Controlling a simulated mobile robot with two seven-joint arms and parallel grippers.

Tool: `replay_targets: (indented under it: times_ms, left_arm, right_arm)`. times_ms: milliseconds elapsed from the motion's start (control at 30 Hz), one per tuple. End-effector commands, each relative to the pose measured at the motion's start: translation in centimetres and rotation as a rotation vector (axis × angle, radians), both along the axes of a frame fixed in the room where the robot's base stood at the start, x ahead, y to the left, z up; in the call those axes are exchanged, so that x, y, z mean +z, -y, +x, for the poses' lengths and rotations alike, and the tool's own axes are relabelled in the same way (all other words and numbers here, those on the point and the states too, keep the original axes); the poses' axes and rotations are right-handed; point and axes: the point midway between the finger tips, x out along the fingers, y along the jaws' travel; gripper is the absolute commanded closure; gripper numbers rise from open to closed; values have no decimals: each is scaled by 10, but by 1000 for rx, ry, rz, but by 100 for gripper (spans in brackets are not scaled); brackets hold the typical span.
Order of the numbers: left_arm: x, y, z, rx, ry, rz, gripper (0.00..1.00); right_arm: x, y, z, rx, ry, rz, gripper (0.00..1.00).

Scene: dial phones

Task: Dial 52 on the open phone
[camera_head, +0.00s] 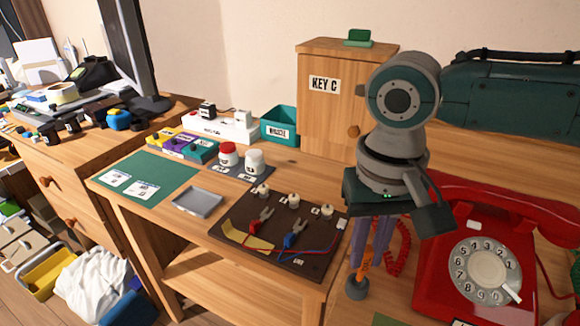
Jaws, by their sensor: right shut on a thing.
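A red rotary phone (432,285) stands at the right, its handset (500,198) lying across the top. Its round numbered dial (485,272) faces up and shows pale finger holes and a light centre. My right gripper (366,258) points down to the left of the phone, apart from the dial. Its purplish fingers are shut on a slim orange stick (364,262). A dark grey round piece (356,288) shows just below; I cannot tell whether it is the stick's end or a separate stand. My right arm hides part of the phone's left side. My left gripper is not in view.
A wooden cabinet labelled KEY C (325,110) stands behind my arm. A dark board (262,258) with clips, wires and white posts lies left of the gripper. A grey tray (198,202) and green mat (150,172) lie further left. A dark phone (98,72) sits on the far-left desk.

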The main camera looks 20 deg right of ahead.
Motion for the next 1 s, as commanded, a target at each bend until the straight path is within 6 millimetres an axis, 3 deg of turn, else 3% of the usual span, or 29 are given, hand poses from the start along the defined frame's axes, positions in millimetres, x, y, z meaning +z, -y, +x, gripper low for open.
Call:
replay_targets:
  times_ms: [1000]
  left_arm:
    - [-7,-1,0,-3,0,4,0]
  right_arm:
    - [-23,0,0,0,0,0,100]
